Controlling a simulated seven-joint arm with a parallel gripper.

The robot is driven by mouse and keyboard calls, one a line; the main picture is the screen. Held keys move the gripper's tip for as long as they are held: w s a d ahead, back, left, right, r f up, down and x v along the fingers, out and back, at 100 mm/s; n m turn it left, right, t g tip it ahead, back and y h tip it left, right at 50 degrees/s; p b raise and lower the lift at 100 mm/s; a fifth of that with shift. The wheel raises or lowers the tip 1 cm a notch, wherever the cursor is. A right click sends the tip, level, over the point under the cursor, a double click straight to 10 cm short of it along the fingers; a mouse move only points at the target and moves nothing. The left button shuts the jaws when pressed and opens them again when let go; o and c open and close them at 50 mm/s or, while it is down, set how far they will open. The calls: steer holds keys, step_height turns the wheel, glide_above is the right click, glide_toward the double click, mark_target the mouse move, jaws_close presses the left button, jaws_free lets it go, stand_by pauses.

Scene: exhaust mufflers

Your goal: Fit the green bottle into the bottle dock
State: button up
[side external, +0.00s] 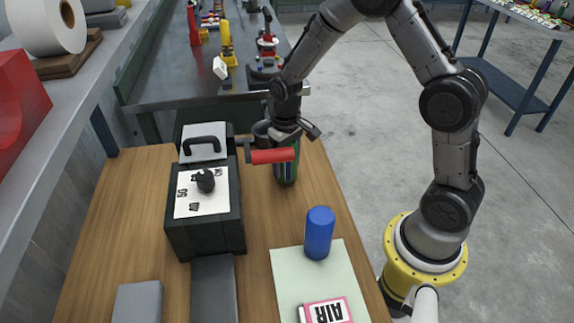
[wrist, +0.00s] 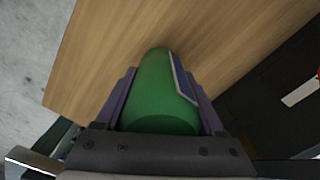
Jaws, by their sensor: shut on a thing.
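The green bottle (side external: 287,173) is upright over the wooden table, right of a dark box-like unit. My gripper (side external: 288,138) is above it and shut on it. In the wrist view the green bottle (wrist: 160,92) lies between the two fingers of my gripper (wrist: 162,105), with a blue-edged label on its right side. I cannot tell whether its base touches the table. A red lever (side external: 272,156) crosses in front of its upper part. The dark unit (side external: 205,225) has a white panel and black knob. No part is clearly identifiable as the bottle dock.
A blue cylinder (side external: 319,233) stands on a pale green mat (side external: 290,268), with a box marked AIR (side external: 325,311) in front. Two grey blocks (side external: 138,302) (side external: 213,290) lie at the front. A grey-topped case with a handle (side external: 203,145) is behind the unit. The wooden table's left is clear.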

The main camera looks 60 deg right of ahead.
steer(key=shift+f, duration=0.35)
steer(key=shift+f, duration=0.1)
steer(key=o, duration=1.5)
steer(key=shift+f, duration=0.1)
step_height(320, 180, up, 12)
steer(key=shift+r, duration=0.2)
steer(key=s+a+r+n+t, duration=0.1)
steer(key=s+a+r+t, duration=0.2)
steer(key=s+r, duration=0.6)
steer(key=s+a+r+n+t, duration=0.1)
steer(key=s+r+t, duration=0.1)
steer(key=s, duration=1)
steer(key=shift+s+a+t, duration=0.15)
steer(key=shift+s+t, duration=0.15)
steer(key=shift+s, duration=0.1)
